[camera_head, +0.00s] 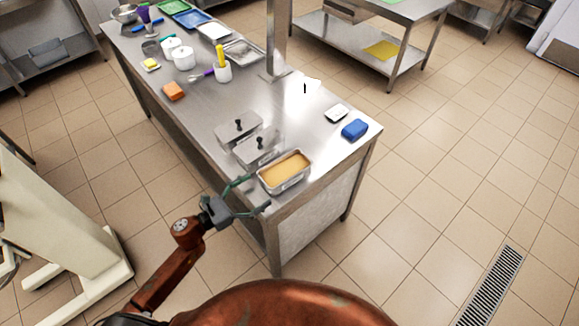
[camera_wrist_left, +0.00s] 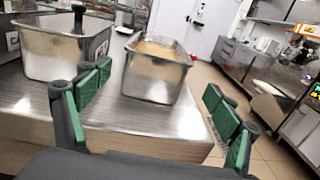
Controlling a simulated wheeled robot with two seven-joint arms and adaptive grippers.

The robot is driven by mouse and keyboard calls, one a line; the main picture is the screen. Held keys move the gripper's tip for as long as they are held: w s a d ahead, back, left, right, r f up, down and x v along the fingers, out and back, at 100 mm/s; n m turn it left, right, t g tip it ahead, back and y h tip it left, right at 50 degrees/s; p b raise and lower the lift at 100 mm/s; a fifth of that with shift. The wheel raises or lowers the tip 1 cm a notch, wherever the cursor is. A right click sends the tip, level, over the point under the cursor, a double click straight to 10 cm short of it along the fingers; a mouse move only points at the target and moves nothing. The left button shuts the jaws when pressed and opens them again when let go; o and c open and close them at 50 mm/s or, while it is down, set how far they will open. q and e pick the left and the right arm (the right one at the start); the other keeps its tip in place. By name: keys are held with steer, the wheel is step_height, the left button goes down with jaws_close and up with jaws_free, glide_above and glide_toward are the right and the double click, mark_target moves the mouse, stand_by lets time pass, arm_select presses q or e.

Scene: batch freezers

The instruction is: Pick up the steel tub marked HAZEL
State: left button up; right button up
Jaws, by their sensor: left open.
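An open steel tub (camera_head: 290,187) with tan contents stands at the near end of the steel table. In the left wrist view this tub (camera_wrist_left: 150,82) stands ahead, between the finger lines. Two lidded steel tubs with black knobs, one nearer (camera_head: 258,149) and one farther (camera_head: 238,130), stand behind it. In the left wrist view a knobbed tub (camera_wrist_left: 50,52) at the left has dark lettering on its side, too small and slanted to read. I cannot tell which tub is marked HAZEL. My left gripper (camera_head: 258,193) is open and empty, just short of the open tub.
A blue block (camera_head: 355,129) and a small white-topped item (camera_head: 336,113) lie right of the tubs. A steel post (camera_head: 277,40) rises from the table. White pots (camera_head: 183,58), an orange block (camera_head: 174,91) and trays stand farther back.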

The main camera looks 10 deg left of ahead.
mark_target(276, 184)
arm_select(q)
steer(key=shift+w+d, duration=0.25)
steer(key=shift+w, duration=0.4)
steer(key=shift+w+d, duration=0.25)
steer(key=shift+w, duration=0.35)
steer(key=shift+w+d, duration=0.2)
steer(key=shift+d, duration=0.15)
steer(key=x, duration=0.2)
steer(key=p+x, duration=0.1)
steer(key=x, duration=0.1)
steer(key=shift+f, duration=0.35)
steer(key=shift+w+d, duration=0.4)
steer(key=shift+c, duration=1)
steer(key=c, duration=1.9)
steer(key=shift+r, duration=0.1)
steer(key=shift+c, duration=0.4)
arm_select(e)
steer(key=shift+w+r, duration=0.45)
steer(key=shift+r, duration=0.1)
